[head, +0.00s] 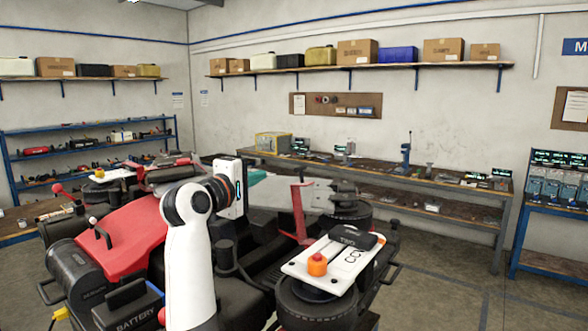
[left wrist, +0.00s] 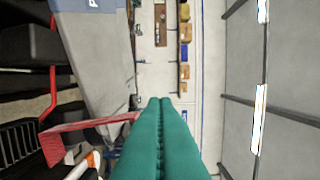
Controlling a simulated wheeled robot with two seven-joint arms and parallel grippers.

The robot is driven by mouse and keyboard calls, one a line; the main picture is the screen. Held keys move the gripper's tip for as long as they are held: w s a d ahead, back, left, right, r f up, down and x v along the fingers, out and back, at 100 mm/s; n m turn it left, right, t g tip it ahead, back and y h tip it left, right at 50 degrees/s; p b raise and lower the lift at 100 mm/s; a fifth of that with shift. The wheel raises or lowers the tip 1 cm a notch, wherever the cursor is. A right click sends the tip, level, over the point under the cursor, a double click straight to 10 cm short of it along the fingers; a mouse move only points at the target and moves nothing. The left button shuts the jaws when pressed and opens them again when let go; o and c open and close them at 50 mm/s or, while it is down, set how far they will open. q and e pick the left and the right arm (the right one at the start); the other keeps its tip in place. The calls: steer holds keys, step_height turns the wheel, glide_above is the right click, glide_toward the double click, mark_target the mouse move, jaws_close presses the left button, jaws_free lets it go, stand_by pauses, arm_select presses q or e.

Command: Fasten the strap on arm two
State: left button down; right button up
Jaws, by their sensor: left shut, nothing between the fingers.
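Arm two's end (head: 318,301) stands at the lower right of the drone in the head view. A white plate marked CCW (head: 300,268) lies on top, with an orange knob (head: 317,264) and a black piece marked TWO (head: 345,239) across it. I cannot tell whether that piece is the strap, or whether it is fastened. My left gripper (head: 258,178) is raised behind and left of the plate, apart from it, and mostly hidden by its wrist. In the left wrist view its teal fingers (left wrist: 168,102) are together with nothing between them. My right gripper is not in view.
The drone's red body (head: 120,235) and a battery (head: 128,305) are at the left. A red upright bracket (head: 299,212) stands beside the left gripper and also shows in the left wrist view (left wrist: 75,128). A workbench (head: 420,184) runs along the wall. Floor is clear at the right.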

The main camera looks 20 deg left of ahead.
arm_select(q)
steer(key=p+x, duration=0.1)
steer(key=x, duration=0.8)
steer(key=d, duration=0.1)
steer(key=s+d, duration=0.1)
steer(key=d, duration=0.1)
steer(key=shift+s+d+r, duration=0.15)
steer(key=shift+s+d, duration=0.1)
steer(key=shift+s, duration=0.15)
steer(key=shift+a, duration=0.1)
steer(key=shift+s+a, duration=0.1)
steer(key=shift+a, duration=0.05)
